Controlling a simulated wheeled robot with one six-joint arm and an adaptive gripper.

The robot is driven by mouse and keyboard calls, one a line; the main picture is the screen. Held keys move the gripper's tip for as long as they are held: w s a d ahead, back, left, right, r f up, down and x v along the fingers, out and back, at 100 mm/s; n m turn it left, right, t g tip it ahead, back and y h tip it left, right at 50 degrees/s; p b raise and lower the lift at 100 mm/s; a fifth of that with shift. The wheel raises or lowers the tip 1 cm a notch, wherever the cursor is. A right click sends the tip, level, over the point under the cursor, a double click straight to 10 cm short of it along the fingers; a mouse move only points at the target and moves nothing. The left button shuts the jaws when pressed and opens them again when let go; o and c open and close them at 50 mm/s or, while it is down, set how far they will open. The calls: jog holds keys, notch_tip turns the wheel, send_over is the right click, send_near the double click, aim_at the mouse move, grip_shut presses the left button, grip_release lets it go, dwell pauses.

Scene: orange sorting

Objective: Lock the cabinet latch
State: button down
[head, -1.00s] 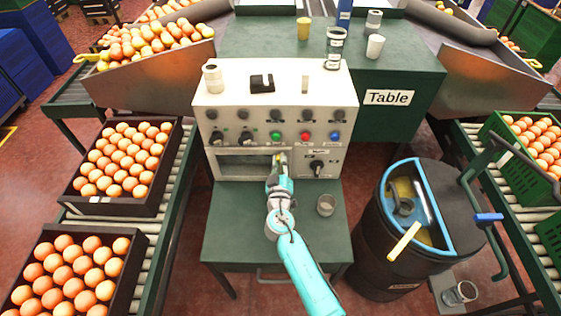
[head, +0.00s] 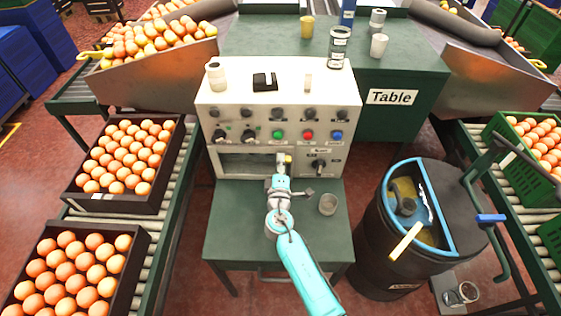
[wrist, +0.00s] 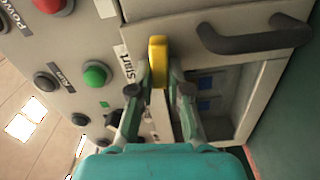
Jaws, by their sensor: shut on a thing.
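The yellow latch (wrist: 157,62) sits at the edge of the cabinet door (wrist: 205,18) in the wrist view. It also shows as a small yellow spot in the head view (head: 288,159). My gripper (wrist: 162,88) has its two fingers on either side of the latch's lower part and is shut on it. The gripper (head: 283,170) is at the front of the white control cabinet (head: 325,92) in the head view. The fingers and wrist hide part of the latch and the panel behind. The door has a dark handle (wrist: 255,35) and looks closed.
Green (wrist: 95,74) and red (wrist: 50,5) buttons lie close to the gripper on the panel. A cup (head: 328,204) stands on the green bench (head: 235,225) to the right of my arm. A dark barrel (head: 365,235) stands further right.

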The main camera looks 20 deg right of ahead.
jog(key=shift+a+n, duration=0.1)
jog(key=shift+n, duration=0.6)
jog(key=shift+f, duration=0.1)
jog(key=c, duration=1.1)
grip_release()
jog(key=v, duration=1.2)
